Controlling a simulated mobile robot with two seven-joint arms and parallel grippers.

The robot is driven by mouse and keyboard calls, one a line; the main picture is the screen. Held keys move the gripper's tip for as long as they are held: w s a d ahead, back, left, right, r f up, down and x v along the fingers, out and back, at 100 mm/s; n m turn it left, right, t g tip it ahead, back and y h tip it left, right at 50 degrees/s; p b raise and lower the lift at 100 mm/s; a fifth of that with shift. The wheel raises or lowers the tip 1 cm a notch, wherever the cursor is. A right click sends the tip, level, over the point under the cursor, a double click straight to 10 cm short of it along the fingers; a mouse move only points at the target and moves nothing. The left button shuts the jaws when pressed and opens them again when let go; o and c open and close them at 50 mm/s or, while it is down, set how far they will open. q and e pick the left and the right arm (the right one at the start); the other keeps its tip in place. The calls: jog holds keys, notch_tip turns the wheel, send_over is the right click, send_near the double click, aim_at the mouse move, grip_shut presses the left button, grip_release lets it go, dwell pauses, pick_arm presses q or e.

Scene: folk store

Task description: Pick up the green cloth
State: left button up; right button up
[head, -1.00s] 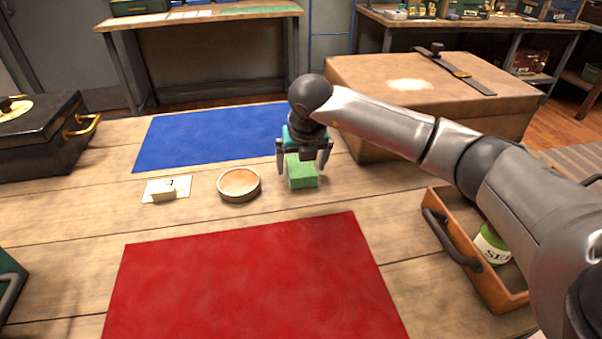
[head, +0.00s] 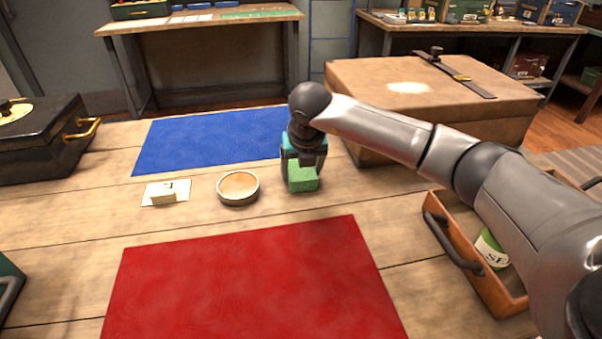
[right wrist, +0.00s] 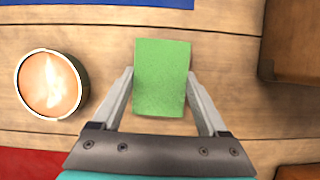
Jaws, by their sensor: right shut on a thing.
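The green cloth (head: 302,178) is a folded block on the wooden table, right of the round wooden bowl (head: 238,187). My right gripper (head: 303,184) is down over it, with one finger on each side. In the right wrist view the cloth (right wrist: 162,78) sits between the two fingertips (right wrist: 161,76), and the gripper is shut on it. The cloth appears to be at table level; I cannot tell whether it is lifted. My left gripper is not in view.
A blue mat (head: 200,140) lies behind and a red mat (head: 250,280) in front. A small block on a card (head: 165,193) lies left of the bowl. A large brown box (head: 370,105) stands behind right; an orange tray (head: 512,285) is at right.

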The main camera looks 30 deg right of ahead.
jog(key=shift+c, duration=1.1)
jog(key=shift+r, duration=0.1)
jog(key=shift+r, duration=0.75)
notch_tip(320, 180, up, 13)
jog(key=p, duration=0.4)
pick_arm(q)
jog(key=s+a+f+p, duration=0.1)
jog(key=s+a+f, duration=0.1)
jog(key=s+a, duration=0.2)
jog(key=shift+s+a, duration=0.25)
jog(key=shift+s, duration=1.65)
pick_arm(e)
notch_tip(320, 180, up, 5)
send_over(301, 170)
jog(key=shift+r, duration=0.2)
